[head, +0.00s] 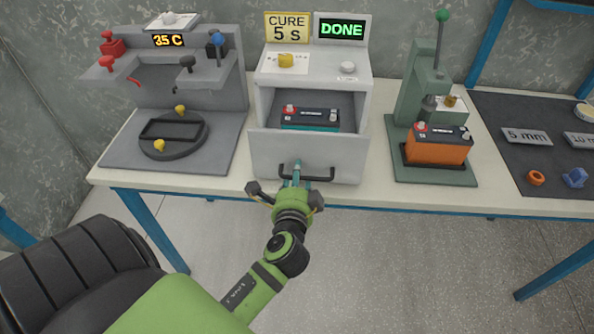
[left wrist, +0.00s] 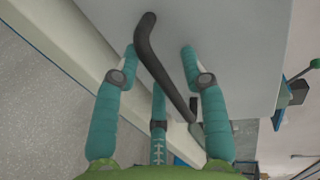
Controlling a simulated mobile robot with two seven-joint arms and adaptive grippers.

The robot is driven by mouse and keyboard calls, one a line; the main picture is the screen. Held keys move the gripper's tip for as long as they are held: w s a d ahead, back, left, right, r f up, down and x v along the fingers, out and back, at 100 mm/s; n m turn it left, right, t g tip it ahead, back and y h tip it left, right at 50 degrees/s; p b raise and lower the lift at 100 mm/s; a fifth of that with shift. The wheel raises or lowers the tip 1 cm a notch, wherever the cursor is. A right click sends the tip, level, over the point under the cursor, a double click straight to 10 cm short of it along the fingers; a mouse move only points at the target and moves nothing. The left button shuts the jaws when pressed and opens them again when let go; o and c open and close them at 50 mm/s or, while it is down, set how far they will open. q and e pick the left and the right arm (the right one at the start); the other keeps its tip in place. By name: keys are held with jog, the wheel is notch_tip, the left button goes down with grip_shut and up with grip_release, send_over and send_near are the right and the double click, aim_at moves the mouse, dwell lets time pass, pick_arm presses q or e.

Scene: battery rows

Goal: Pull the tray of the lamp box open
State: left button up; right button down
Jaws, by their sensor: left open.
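The lamp box (head: 313,68) is a light grey cabinet at the middle of the bench. Its tray (head: 308,152) has a tall plain front with a dark bar handle (head: 320,178). A teal and black battery (head: 310,118) with a red and a pale terminal shows in the opening above the tray front. My left gripper (head: 297,171) is at the left part of the handle, its teal fingers open. In the left wrist view the handle (left wrist: 165,68) runs between the spread fingers (left wrist: 158,62), with no clear grip on it. My right gripper is out of view.
A sign reads CURE 5 S (head: 288,27) and a green display reads DONE (head: 341,30). A grey station (head: 175,80) showing 35 C stands left. A green press (head: 425,95) with an orange battery (head: 438,147) stands right. Open floor lies before the bench.

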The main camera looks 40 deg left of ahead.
pick_arm(q)
jog(key=v, duration=1.2)
jog(key=s+d+f+g+h, duration=0.2)
jog(key=d+f, duration=0.1)
jog(key=f, duration=0.8)
jog(key=s+d+f+n+g+h, duration=0.1)
jog(key=s+d+f+g+h, duration=0.15)
jog(key=f, duration=0.95)
jog(key=s+d+f+g+h, duration=0.2)
jog(key=d+f+h, duration=0.1)
jog(key=f, duration=0.8)
jog(key=s+a+f+n+g, duration=0.3)
jog(key=s+f+n, duration=0.1)
jog(key=s+f, duration=0.4)
jog(key=s+a+f+n+g, duration=0.3)
jog(key=s+f, duration=0.5)
jog(key=s, duration=0.5)
jog(key=shift+a+n, duration=0.2)
jog(key=shift+n, duration=0.4)
jog(key=shift+h, duration=0.25)
